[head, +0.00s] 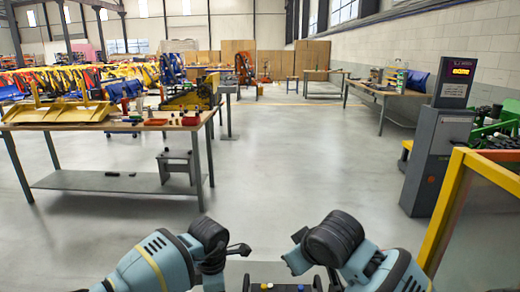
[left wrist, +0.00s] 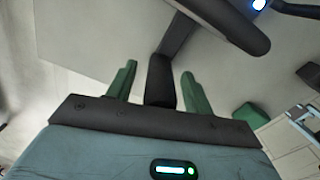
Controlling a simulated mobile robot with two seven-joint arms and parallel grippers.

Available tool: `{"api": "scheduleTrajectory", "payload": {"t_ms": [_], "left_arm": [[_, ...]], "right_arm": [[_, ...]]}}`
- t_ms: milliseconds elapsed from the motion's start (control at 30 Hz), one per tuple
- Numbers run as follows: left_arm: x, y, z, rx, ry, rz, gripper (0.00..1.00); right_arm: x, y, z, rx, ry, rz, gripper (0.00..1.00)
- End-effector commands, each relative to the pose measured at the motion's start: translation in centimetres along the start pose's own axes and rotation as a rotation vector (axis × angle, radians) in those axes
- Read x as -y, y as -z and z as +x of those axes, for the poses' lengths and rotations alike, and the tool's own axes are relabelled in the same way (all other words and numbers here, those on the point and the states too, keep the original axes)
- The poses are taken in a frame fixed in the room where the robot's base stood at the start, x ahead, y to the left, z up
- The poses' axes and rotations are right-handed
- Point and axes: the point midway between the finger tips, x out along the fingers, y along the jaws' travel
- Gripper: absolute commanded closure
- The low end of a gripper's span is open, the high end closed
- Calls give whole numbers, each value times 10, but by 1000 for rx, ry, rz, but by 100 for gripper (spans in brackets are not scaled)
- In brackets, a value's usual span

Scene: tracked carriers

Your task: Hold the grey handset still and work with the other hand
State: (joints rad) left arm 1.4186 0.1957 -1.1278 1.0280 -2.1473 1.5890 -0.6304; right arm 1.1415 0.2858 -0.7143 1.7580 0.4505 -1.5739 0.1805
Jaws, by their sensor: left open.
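I cannot make out a grey handset in either view. My left gripper (left wrist: 158,69) shows in the left wrist view with its two green fingers apart. A dark bar stands between and behind the fingers there, and I see nothing held. In the head view both my arms are folded low at the bottom edge, and I cannot make out gripper fingers on either. My right gripper is not identifiable in these frames.
A workbench (head: 75,126) at the left holds yellow metal parts (head: 58,113), a red box (head: 155,122) and small items. A grey display post (head: 436,150) and a yellow-framed panel (head: 447,205) stand at the right. The middle floor (head: 290,170) is clear.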

Motion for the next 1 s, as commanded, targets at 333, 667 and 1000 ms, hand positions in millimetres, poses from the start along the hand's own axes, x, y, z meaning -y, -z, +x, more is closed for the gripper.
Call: {"api": "scheduleTrajectory", "payload": {"t_ms": [333,667,1000], "left_arm": [[-1,0,-50,2,-6,0,48],[-1,0,-106,0,-3,1,48],[0,0,-120,0,0,0,48]], "right_arm": [[0,0,0,0,0,0,100],[0,0,0,0,0,0,100],[0,0,0,0,0,0,100]]}}
